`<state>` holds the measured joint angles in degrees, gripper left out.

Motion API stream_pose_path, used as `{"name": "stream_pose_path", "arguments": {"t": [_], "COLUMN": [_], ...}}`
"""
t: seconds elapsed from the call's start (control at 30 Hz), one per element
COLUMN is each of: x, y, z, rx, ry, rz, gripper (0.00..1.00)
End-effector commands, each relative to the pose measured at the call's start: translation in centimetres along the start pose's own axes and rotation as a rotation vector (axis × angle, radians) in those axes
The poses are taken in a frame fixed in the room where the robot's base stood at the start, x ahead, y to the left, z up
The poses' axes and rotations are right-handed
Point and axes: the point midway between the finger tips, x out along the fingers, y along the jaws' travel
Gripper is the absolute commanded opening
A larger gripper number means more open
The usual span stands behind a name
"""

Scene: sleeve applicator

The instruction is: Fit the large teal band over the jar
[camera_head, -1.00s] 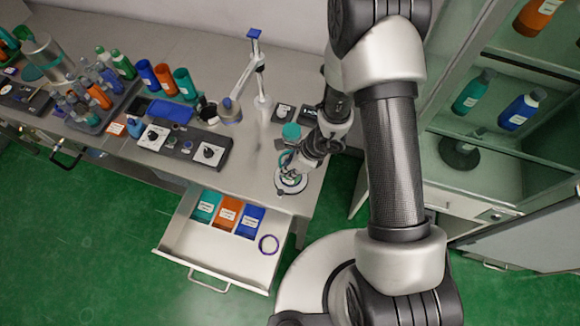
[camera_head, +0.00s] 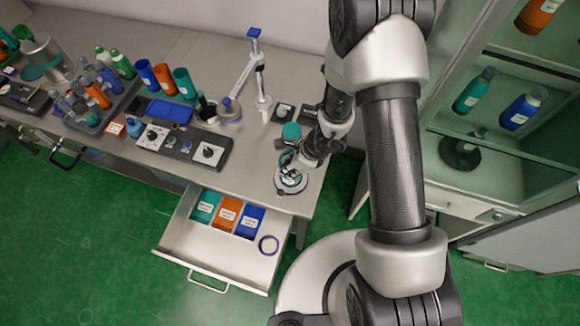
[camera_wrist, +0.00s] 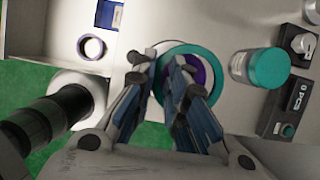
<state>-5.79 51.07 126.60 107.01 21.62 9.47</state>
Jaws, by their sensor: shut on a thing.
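The large teal band (camera_wrist: 221,73) shows as a ring at the fingertips in the wrist view. A purple ring-like part shows inside it, partly hidden by a finger. My gripper (camera_wrist: 160,66) is shut on the band's left rim, above a pale round stand (camera_head: 291,182) at the table's front right corner. The fingers hide part of the band, and I cannot tell if it touches the stand. A clear jar with a teal lid (camera_wrist: 269,67) stands upright to the right of the band; its lid also shows in the head view (camera_head: 291,131).
An open drawer (camera_head: 175,246) below the table holds teal, orange and blue compartments and a loose purple band (camera_head: 268,245). A post stand (camera_head: 262,100), control panel (camera_head: 180,146) and bottles crowd the left.

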Motion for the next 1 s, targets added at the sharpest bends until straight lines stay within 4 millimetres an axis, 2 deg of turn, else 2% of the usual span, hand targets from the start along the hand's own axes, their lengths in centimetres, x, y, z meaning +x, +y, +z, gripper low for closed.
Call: {"name": "stream_pose_path", "arguments": {"t": [0.4,0.43,0.77,1.0], "x": [1.3,1.2,1.1,1.1], "y": [0.0,0.0,0.0,0.0], "z": [-0.5,-0.5,-0.5,-0.4], "rx": [-0.001,-0.001,0.000,0.000], "ry": [0.000,0.000,0.000,0.000], "rz": [0.000,0.000,0.000,0.000], "gripper": [0.07,0.14,0.36,0.36]}}
